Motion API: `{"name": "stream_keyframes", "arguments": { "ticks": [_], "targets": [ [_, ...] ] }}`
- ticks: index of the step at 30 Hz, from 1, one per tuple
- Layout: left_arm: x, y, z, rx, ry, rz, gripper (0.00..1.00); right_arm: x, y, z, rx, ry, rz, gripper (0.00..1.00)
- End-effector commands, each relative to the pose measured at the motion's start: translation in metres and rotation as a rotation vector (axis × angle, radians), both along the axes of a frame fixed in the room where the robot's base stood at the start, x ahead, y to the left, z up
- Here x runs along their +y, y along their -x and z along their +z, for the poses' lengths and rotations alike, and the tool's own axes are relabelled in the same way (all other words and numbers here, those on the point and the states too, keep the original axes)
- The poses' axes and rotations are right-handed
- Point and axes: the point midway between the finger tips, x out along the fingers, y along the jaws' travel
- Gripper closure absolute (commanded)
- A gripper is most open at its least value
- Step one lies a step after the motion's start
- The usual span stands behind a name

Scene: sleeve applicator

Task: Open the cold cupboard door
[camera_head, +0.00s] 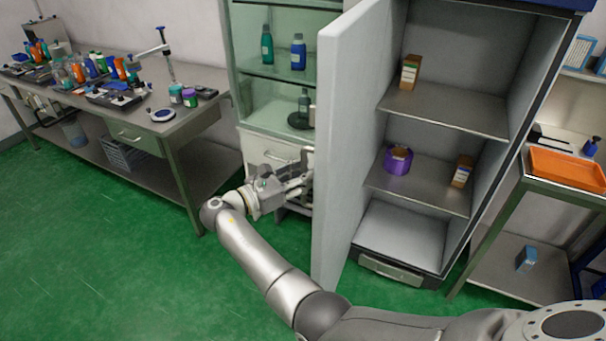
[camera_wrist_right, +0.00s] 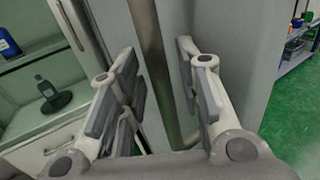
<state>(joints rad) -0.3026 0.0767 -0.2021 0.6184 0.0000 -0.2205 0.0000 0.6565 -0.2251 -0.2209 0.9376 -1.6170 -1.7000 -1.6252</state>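The cold cupboard (camera_head: 425,235) stands open at right in the head view, its shelves in plain sight. Its pale door (camera_head: 345,150) is swung out towards me, hinged at the cupboard's left side. My right gripper (camera_head: 303,183) is at the door's outer face, left of it in the head view. The handle is hidden in the head view. My left gripper is not in view.
A glass-fronted cabinet (camera_head: 240,75) with bottles stands behind the door. A crowded workbench (camera_head: 165,125) is at left. A metal stand with an orange tray (camera_head: 565,168) is at right. The green floor (camera_head: 130,260) is clear at front left.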

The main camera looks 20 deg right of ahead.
Motion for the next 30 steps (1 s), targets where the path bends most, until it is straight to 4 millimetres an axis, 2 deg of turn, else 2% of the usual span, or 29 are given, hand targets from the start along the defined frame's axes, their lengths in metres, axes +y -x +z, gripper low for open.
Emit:
{"name": "stream_keyframes", "arguments": {
  "ticks": [8,11,14,24,30],
  "targets": [
    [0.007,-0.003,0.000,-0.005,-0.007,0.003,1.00,0.001,0.000,0.000,0.000,0.000,0.001,0.65],
    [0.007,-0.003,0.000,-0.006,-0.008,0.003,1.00,0.001,0.000,0.006,-0.001,0.000,0.001,0.65],
    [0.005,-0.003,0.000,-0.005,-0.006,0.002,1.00,0.001,0.000,0.019,-0.004,-0.001,0.001,0.65],
    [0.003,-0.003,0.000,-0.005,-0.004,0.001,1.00,0.000,0.000,0.082,-0.003,-0.001,0.000,0.65],
    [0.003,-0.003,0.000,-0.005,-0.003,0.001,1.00,0.000,0.000,0.098,0.000,0.000,0.000,0.65]
  ]
}}
